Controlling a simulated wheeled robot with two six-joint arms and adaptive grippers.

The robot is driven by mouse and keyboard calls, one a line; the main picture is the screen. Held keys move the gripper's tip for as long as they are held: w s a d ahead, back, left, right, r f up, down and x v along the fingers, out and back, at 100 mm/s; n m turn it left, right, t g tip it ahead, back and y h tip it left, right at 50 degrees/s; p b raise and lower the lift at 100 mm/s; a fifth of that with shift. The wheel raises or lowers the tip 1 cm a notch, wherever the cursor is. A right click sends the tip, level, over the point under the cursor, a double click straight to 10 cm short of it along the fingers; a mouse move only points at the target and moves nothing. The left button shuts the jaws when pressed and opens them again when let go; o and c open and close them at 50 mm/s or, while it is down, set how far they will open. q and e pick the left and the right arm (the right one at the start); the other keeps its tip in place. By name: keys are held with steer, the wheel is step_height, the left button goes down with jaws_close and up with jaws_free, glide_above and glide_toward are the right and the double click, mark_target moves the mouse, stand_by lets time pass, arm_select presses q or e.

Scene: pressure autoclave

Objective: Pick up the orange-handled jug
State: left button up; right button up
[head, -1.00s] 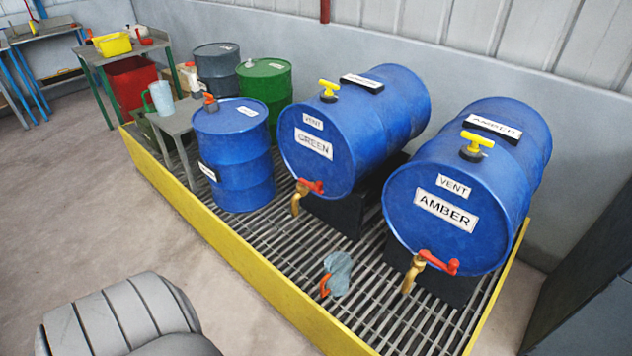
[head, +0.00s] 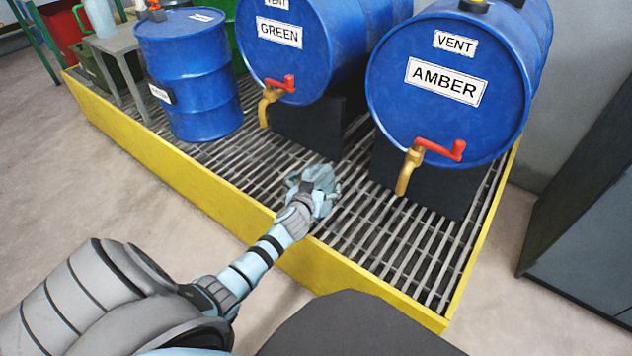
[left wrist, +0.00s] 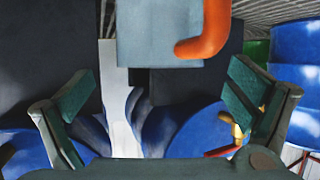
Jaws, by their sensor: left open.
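The jug (left wrist: 160,30) is grey-blue with an orange handle (left wrist: 205,30). It shows at the top of the left wrist view, cut off by the frame edge, beyond my open fingers. My left gripper (left wrist: 160,100) is open with nothing between its green-padded fingers. I cannot tell whether the fingers touch the jug. My right gripper is not in view.
The blue AMBER drum (head: 455,85) and GREEN drum (head: 300,45) lie on dark stands, their brass taps (head: 408,170) jutting over the grating (head: 400,250). A yellow rim (head: 180,160) edges the grating. An upright blue drum (head: 190,75) stands left. A dark cabinet (head: 585,200) is at right.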

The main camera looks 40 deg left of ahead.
arm_select(q)
steer(key=b+x, duration=0.1)
steer(key=x, duration=0.2)
steer(key=shift+w+a+f, duration=0.15)
steer(key=shift+w+f, duration=0.15)
steer(key=c, duration=1.7)
steer(key=shift+o, duration=0.2)
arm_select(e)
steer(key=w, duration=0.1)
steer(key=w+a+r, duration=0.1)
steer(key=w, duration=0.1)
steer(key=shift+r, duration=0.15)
arm_select(q)
steer(key=shift+r, duration=0.15)
